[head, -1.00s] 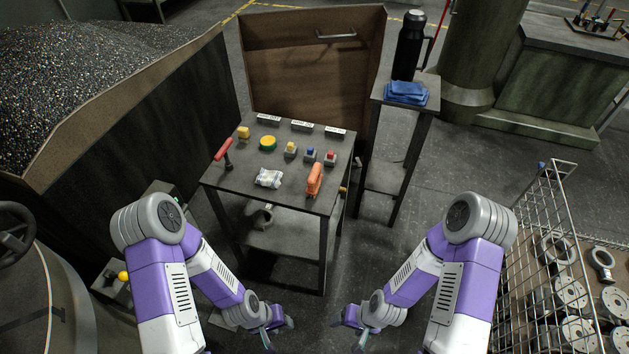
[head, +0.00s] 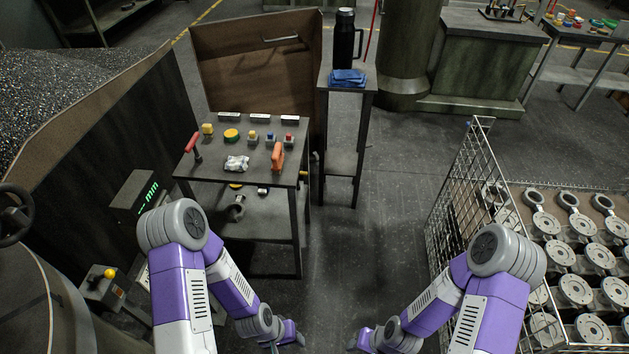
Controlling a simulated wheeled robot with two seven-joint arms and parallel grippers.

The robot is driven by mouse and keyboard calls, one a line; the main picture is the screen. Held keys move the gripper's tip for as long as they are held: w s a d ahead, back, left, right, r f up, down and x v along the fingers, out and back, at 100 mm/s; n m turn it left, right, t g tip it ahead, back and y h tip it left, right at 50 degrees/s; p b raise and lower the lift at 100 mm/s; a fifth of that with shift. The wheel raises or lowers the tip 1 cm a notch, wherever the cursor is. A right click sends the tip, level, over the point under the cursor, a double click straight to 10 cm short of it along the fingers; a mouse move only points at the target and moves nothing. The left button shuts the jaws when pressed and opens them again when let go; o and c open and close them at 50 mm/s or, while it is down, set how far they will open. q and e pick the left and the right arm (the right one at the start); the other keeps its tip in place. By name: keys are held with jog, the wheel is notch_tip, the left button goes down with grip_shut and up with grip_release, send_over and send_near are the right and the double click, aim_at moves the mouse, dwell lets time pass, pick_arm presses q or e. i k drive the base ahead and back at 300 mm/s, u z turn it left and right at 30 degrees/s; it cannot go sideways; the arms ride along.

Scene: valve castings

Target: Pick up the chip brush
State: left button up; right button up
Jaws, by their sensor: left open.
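I cannot pick out a chip brush for certain. On the small dark work table (head: 215,171) lie a red-handled tool (head: 193,146) at the left edge and an upright orange tool (head: 277,156) at the front right; either is too small to name. A crumpled white rag (head: 236,163) lies between them. My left gripper (head: 284,338) is open and empty, low in front of the table and well short of it. My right gripper (head: 362,342) is low at the bottom of the picture, apart from everything; its fingers are mostly hidden.
Yellow, blue and red small items stand along the table's back. The lower shelf holds a grey ring part (head: 236,211). A narrow stand (head: 348,90) with blue cloths (head: 347,77) and a black flask (head: 345,40) is right of it. A wire crate (head: 468,180) of castings stands right; the middle floor is clear.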

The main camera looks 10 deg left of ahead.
aim_at(277, 157)
jog(key=z, duration=0.3)
jog(key=k, duration=0.4)
jog(key=u, duration=0.95)
jog(key=i, duration=1.05)
jog(key=u, duration=0.3)
